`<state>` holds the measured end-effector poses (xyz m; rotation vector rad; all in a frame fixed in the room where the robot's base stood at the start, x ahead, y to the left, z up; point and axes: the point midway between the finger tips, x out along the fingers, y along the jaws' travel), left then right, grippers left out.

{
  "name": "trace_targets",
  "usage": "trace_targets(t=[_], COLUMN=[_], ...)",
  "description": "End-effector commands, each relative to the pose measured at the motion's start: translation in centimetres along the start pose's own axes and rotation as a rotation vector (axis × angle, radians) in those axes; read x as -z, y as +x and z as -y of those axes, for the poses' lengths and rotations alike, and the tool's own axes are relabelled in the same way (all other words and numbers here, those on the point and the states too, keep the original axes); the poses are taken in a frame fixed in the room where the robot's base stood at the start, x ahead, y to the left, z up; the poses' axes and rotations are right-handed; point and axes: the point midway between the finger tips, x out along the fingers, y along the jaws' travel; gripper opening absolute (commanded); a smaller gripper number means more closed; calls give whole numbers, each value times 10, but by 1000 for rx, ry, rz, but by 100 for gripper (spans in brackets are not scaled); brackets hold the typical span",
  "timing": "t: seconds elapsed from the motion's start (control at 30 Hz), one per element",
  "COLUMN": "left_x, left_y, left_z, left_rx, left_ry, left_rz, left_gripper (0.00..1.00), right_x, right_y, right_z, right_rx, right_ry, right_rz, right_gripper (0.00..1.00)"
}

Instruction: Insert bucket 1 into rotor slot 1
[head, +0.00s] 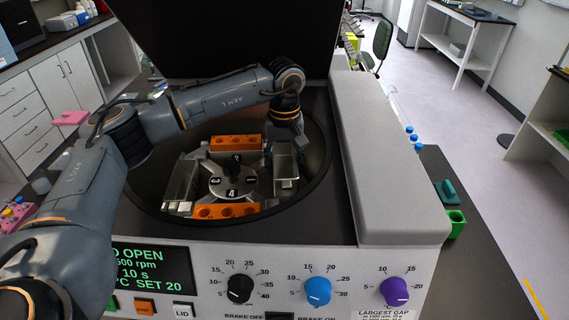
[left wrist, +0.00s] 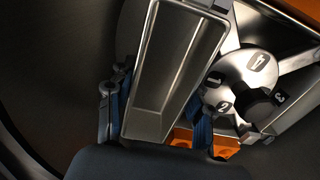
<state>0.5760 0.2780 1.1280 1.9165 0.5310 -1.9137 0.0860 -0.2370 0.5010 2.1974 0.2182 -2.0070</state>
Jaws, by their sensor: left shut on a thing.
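My left gripper (head: 284,142) reaches over the rim into the open centrifuge bowl and is shut on a grey metal bucket (head: 286,172). In the left wrist view the blue fingers of the left gripper (left wrist: 163,112) press on both sides of this open, empty bucket (left wrist: 172,75). The bucket is on the right side of the rotor (head: 231,182), beside the hub's number 1. The fingers and bucket hide the joint with slot 1, so I cannot tell whether it is seated. My right gripper is out of view.
Orange racks sit at the rotor's back (head: 234,142) and front (head: 226,211), and another metal bucket (head: 182,185) at its left. The bowl wall curves close to the right of the held bucket. The raised dark lid (head: 225,40) stands behind.

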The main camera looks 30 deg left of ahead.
Motion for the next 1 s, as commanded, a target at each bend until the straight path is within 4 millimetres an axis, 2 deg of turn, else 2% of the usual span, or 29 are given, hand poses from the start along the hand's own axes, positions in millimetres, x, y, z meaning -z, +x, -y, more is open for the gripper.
trace_targets(t=[0.27, 0.8, 1.0], left_x=[0, 0, 0], left_y=[2, 44, 47], left_z=[0, 0, 0], left_rx=[-1, -1, -2], left_ry=[0, 0, 0], left_rz=[-1, -1, -1], left_gripper=[0, 0, 0], right_x=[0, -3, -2], right_y=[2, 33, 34], right_z=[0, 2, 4], right_rx=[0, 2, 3], right_ry=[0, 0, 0], right_rz=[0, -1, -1], right_gripper=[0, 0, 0])
